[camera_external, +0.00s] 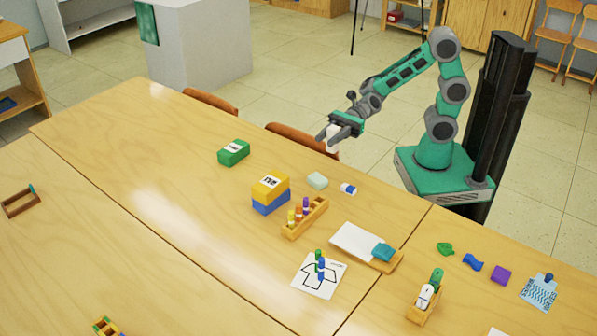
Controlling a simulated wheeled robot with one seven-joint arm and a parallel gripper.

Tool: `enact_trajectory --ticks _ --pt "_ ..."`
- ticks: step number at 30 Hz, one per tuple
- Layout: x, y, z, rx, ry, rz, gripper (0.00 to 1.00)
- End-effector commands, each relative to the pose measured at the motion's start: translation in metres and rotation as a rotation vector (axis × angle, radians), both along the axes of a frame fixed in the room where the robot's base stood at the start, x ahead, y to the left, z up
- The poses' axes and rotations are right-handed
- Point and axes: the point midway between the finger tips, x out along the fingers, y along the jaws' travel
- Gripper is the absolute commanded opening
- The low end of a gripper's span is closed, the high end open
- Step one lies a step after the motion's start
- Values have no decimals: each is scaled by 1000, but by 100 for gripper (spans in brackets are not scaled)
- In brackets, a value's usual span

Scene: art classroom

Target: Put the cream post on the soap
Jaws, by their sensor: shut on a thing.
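My gripper (329,141) is raised above the far edge of the table, near the chair backs, and points down to the left. It is shut on a small whitish piece, which I take to be the cream post (333,131); the fingers hide part of it. A pale green block, which looks like the soap (317,180), lies flat on the table below my gripper and a little left of it. Nothing rests on the soap. The gripper and the post are apart from it.
A blue and white eraser (348,188) lies just right of the soap. Nearby are stacked yellow (270,187) and blue boxes, a green box (233,152) and a wooden rack (305,219) with colored pieces. Chair backs (300,138) stand at the far edge.

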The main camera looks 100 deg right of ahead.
Motion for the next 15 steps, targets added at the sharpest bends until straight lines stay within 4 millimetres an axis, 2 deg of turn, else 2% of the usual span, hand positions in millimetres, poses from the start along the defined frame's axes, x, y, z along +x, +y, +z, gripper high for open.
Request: enact_trajectory --ticks 1,3,6,11,15 --pt "10 4 -20 1 6 4 0" --pt "22 8 -35 2 5 3 0" --pt "35 12 -49 1 2 1 0" --pt "46 15 -61 0 1 0 0" --pt "47 15 -89 1 4 -1 0"
